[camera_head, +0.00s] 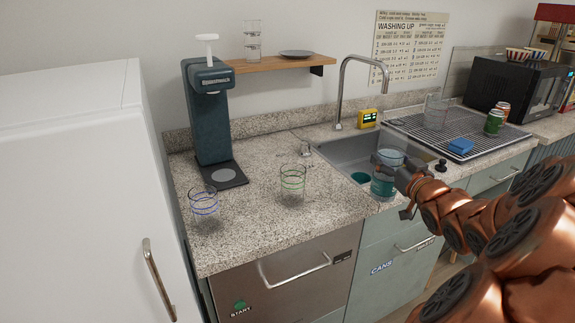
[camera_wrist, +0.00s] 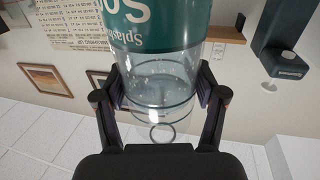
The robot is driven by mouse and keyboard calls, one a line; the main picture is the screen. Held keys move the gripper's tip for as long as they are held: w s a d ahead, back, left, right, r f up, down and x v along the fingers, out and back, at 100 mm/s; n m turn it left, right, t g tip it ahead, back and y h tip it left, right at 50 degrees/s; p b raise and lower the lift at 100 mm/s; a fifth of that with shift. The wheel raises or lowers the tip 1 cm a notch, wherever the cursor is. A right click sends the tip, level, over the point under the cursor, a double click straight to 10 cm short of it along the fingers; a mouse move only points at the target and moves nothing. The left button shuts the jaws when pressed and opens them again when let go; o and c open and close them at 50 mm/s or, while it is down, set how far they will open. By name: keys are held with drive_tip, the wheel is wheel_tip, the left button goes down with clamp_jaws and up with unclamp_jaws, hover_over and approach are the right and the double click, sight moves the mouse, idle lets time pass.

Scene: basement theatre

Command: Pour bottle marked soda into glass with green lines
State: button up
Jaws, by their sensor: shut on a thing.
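My gripper (camera_head: 392,172) is shut on a clear bottle with a teal label (camera_head: 383,187), held over the front edge of the sink. In the wrist view, the bottle (camera_wrist: 158,82) sits between both fingers (camera_wrist: 160,95). Its label shows part of a word with the letters S and O, and "Splash" in smaller print. It looks roughly upright in the head view. The glass with green lines (camera_head: 292,185) stands upright on the counter, left of the bottle and apart from it. It looks empty.
A glass with blue lines (camera_head: 204,206) stands on the counter's left. A dark teal drink machine (camera_head: 207,120) stands behind it. The sink (camera_head: 340,152) and faucet (camera_head: 345,85) lie behind the bottle. A drying rack (camera_head: 420,125) with cans is to the right.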

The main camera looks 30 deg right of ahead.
drive_tip(key=w+d+n+y+p, duration=0.35)
drive_tip(key=w+y+p, duration=0.25)
drive_tip(key=w+p, duration=0.4)
drive_tip(key=w+a+f+n+y+p, duration=0.2)
drive_tip(key=w+a+y+p, duration=0.2)
drive_tip(key=a, duration=0.1)
drive_tip(key=w+a+f+n+g+y+p, duration=0.1)
drive_tip(key=w+a+n+y+p, duration=0.2)
drive_tip(key=w+a+p, duration=0.1)
drive_tip(key=shift+w+a+f+y+p, duration=0.4)
drive_tip(key=shift+a+p, duration=0.15)
drive_tip(key=shift+a, duration=0.6)
drive_tip(key=shift+r+n, duration=0.15)
drive_tip(key=shift+n, duration=0.4)
